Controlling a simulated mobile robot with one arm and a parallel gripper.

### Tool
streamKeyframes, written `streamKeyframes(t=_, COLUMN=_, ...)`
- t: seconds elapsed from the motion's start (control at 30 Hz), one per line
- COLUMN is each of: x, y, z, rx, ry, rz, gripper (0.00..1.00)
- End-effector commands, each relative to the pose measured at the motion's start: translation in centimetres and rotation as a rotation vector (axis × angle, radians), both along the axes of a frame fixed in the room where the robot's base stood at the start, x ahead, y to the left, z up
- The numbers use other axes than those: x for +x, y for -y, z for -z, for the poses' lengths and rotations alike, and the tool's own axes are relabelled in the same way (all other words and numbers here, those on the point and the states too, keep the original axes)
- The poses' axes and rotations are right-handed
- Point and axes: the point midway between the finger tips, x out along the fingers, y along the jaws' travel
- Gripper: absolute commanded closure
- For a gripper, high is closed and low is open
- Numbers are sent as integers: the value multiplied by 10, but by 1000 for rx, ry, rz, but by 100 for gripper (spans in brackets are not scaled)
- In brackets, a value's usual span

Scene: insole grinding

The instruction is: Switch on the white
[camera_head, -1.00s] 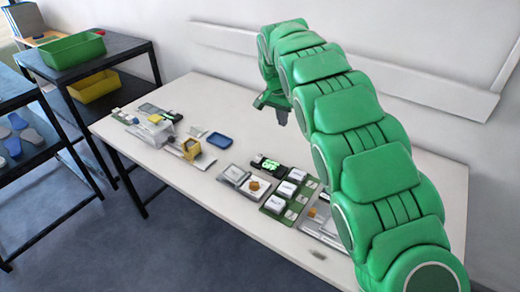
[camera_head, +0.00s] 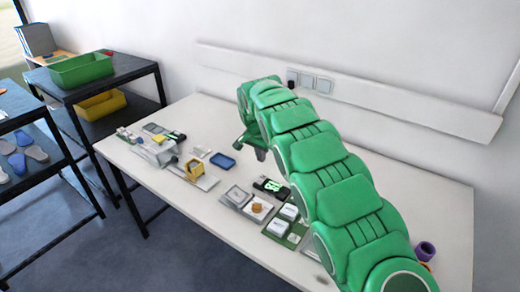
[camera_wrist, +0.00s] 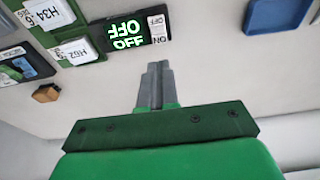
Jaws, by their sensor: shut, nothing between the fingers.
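White square switches (camera_head: 307,81) sit on the white wall channel behind the table, beside a black one (camera_head: 292,78); my arm passes just below them. On the table, a black box (camera_head: 271,187) has a display. In the wrist view this box (camera_wrist: 126,34) reads "OFF" in green, with small white "OFF" and "ON" labels at its side. My gripper (camera_head: 261,153) is over the table, behind the box. In the wrist view its grey fingers (camera_wrist: 155,70) are shut and empty, apart from the box. Which white thing the task means is unclear.
A blue tray (camera_head: 222,160) lies left of my gripper, and labelled white blocks on a green board (camera_head: 276,231) lie in front. A purple roll (camera_head: 425,249) is at the right. A black shelf (camera_head: 120,66) with green and yellow bins stands left. The rear table strip is clear.

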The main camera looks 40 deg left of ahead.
Motion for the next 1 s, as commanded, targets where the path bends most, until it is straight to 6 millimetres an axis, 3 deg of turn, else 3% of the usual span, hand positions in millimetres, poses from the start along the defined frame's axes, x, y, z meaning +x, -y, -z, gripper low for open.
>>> streamKeyframes(t=0.3, x=8, y=0, z=55, rx=-2, ry=-4, rz=0, gripper=100)
streamKeyframes(t=0.5, x=13, y=0, z=78, rx=0, ry=-1, rz=0, gripper=100)
streamKeyframes(t=1.0, x=15, y=0, z=85, rx=1, ry=-3, rz=0, gripper=100)
